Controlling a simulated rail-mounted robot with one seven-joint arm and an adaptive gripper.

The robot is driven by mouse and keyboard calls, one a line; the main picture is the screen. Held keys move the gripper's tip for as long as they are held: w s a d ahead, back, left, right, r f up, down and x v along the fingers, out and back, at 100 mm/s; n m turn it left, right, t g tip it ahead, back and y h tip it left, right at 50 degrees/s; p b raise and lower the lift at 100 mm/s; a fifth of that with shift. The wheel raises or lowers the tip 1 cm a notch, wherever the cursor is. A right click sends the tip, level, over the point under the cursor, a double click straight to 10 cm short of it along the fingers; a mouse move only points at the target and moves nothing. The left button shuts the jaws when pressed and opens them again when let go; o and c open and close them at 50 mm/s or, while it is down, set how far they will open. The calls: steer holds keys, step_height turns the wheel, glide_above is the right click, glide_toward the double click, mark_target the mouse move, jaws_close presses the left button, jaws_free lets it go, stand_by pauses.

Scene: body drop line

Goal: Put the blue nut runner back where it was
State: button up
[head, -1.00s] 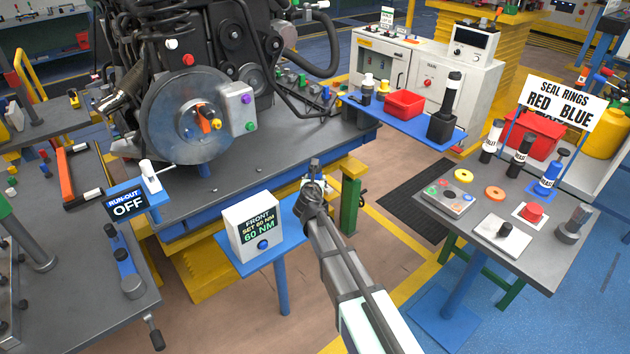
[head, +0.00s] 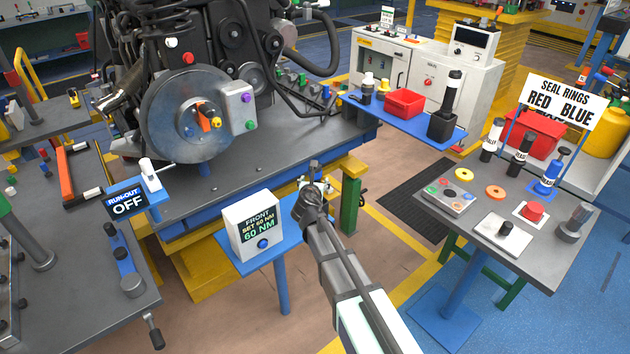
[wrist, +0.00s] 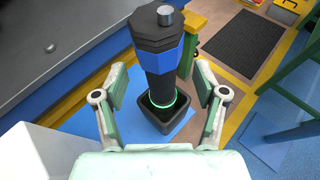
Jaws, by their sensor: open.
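The blue nut runner (wrist: 165,62), dark with a blue band and a grey knob on top, stands upright in a black square holder (wrist: 163,122) with a green glowing ring, in the wrist view. My gripper (wrist: 160,90) is open, with one finger on each side of the nut runner and a visible gap on both sides. In the head view my gripper (head: 308,184) is at the blue stand (head: 228,248), mostly hidden by my own wrist, and only a small dark top of the tool shows above it.
A white display box (head: 255,227) reading "FRONT SET 60 NM, 60 NM" stands left of my gripper on the same stand. The grey engine bench (head: 270,165) lies behind. The seal-ring table (head: 535,245) stands to the right, with open floor between.

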steer(key=v, duration=0.9)
steer(key=s+d+f+m+g+h, duration=0.1)
steer(key=s+d+f+m+g, duration=0.2)
steer(key=s+d+f+m, duration=0.6)
steer(key=s+d+f+m+g+h, duration=0.1)
steer(key=s+d+f+m+g, duration=0.3)
steer(key=f, duration=0.8)
steer(key=s+d+f+m+g+h, duration=0.1)
steer(key=s+d+f+m+g, duration=0.2)
steer(key=s+d+f+m, duration=0.45)
steer(key=s+d+f+m+g+y, duration=0.1)
steer(key=s+f+m+g, duration=0.2)
steer(key=s, duration=0.8)
steer(key=s+d+f+m+g+y, duration=0.1)
steer(key=s+f+m+g, duration=0.3)
steer(key=s, duration=0.7)
steer(key=s+d+f+m+g+y, duration=0.1)
steer(key=s+d+f+m+g, duration=0.1)
steer(key=s+f+m, duration=0.5)
steer(key=shift+s+d+m+g+b, duration=0.4)
steer(key=shift+s+g, duration=0.5)
steer(key=shift+s, duration=1.05)
steer(key=shift+a+f, duration=0.1)
steer(key=shift+f, duration=0.05)
